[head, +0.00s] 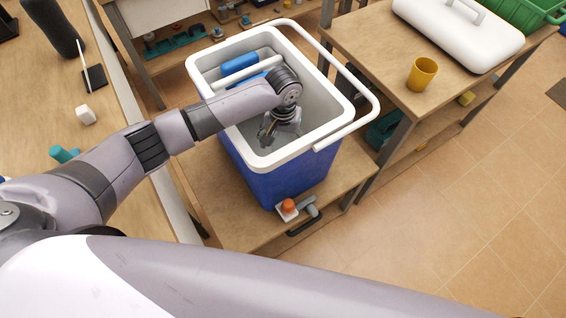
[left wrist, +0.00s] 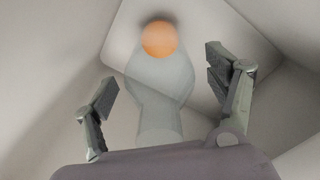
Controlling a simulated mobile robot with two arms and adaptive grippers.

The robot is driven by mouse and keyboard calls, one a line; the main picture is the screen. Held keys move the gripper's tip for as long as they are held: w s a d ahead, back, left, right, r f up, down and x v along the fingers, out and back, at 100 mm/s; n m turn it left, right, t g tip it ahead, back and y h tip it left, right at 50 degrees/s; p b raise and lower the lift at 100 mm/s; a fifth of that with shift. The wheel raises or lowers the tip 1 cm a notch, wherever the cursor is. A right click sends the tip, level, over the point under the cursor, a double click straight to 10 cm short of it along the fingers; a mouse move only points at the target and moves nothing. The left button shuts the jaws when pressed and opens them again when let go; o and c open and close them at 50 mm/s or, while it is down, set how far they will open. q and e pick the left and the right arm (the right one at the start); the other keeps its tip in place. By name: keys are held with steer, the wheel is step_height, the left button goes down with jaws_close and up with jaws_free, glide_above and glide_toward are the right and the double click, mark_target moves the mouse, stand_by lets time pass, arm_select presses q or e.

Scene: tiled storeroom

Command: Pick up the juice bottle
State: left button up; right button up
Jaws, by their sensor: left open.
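The juice bottle, pale and see-through with an orange cap (left wrist: 159,40), shows in the left wrist view between the two fingers of my left gripper (left wrist: 170,95). Its clear body (left wrist: 158,75) lies below the cap in the picture; I cannot tell if it stands or leans. In the head view my left gripper (head: 283,128) reaches down inside the blue cooler box with a white rim (head: 335,139), and the bottle is hidden there. The gripper is open, with a gap on both sides of the bottle. My right gripper is not in view.
Blue packs (head: 238,63) lie in the cooler's far end. The cooler's white handle (head: 366,122) sticks out to the right. A small orange-topped item (head: 289,206) lies by the cooler's front. A yellow cup (head: 422,75) and white lid (head: 458,35) are on the right table.

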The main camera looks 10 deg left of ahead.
arm_select(q)
steer(key=c, duration=1.7)
steer(key=shift+c, duration=0.2)
